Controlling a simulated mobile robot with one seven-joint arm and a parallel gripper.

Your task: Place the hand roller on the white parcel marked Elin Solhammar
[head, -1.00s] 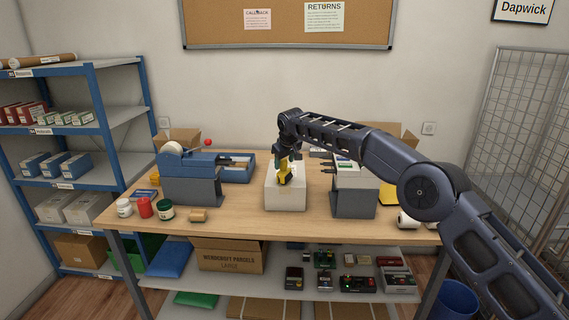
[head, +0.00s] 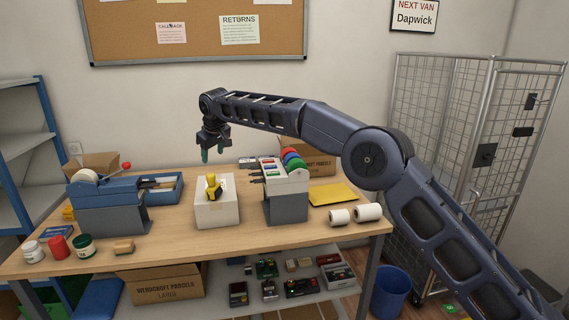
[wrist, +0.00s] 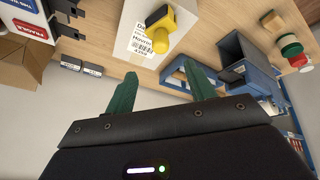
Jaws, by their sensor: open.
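The hand roller (head: 212,187), yellow with dark parts, rests on top of the white parcel (head: 217,212) in the middle of the table. The roller also shows in the wrist view (wrist: 159,38), lying by the printed label on the parcel (wrist: 138,45). The name on the label cannot be made out in full. My gripper (head: 214,157) is raised above and behind the parcel, apart from the roller. In the wrist view its two green fingers (wrist: 161,88) are spread with nothing between them.
A blue tape dispenser (head: 110,190) and a tray stand left of the parcel. A grey stand with coloured rolls (head: 286,195) is close on its right. Jars (head: 83,246) sit at the front left, white rolls (head: 368,211) at the right. Bare tabletop (head: 180,245) lies in front.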

